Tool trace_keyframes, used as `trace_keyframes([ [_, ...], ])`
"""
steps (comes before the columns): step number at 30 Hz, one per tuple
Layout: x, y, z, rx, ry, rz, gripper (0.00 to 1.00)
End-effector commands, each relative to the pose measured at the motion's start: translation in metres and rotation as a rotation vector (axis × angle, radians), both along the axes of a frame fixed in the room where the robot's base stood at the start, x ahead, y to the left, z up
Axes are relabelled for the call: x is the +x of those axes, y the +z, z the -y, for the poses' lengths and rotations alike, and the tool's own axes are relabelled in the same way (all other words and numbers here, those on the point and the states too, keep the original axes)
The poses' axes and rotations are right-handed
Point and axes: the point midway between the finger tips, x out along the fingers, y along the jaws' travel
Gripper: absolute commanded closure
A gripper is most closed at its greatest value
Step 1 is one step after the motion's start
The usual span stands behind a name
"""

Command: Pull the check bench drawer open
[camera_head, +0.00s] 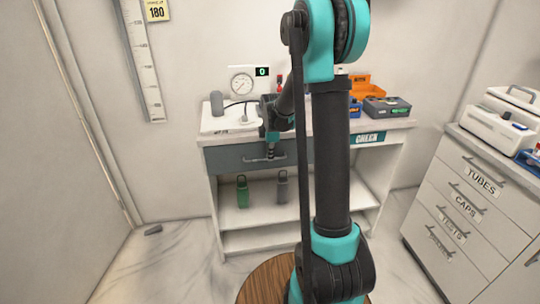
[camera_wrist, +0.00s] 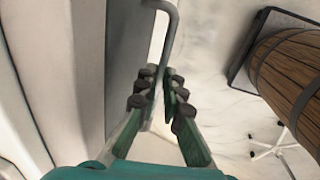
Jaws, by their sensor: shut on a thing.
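The check bench (camera_head: 214,190) stands against the back wall, with a "CHECK" label on its front right. Its grey drawer (camera_head: 235,160) is under the bench top and looks about flush with the bench front. The drawer's bar handle (camera_head: 262,160) is partly covered by my gripper (camera_head: 271,151). In the wrist view, the grey handle (camera_wrist: 172,28) runs down between the fingers of my gripper (camera_wrist: 158,84), which are shut on it. The dark drawer front (camera_wrist: 125,60) lies just left of the fingers there.
A labelled drawer cabinet (camera_head: 450,215) is at the right. A wooden barrel-like thing (camera_wrist: 290,70) also shows.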

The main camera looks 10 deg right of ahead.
Motion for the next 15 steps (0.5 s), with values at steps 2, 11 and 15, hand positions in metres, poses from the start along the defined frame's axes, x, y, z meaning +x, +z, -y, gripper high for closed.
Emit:
trace_keyframes([
  [2,0.0000,0.0001,0.0000,0.000,0.000,0.000,1.00],
  [11,-0.0002,0.0002,0.0000,0.000,0.000,0.000,1.00],
  [15,-0.0054,0.0002,-0.0001,0.000,0.000,0.000,1.00],
])
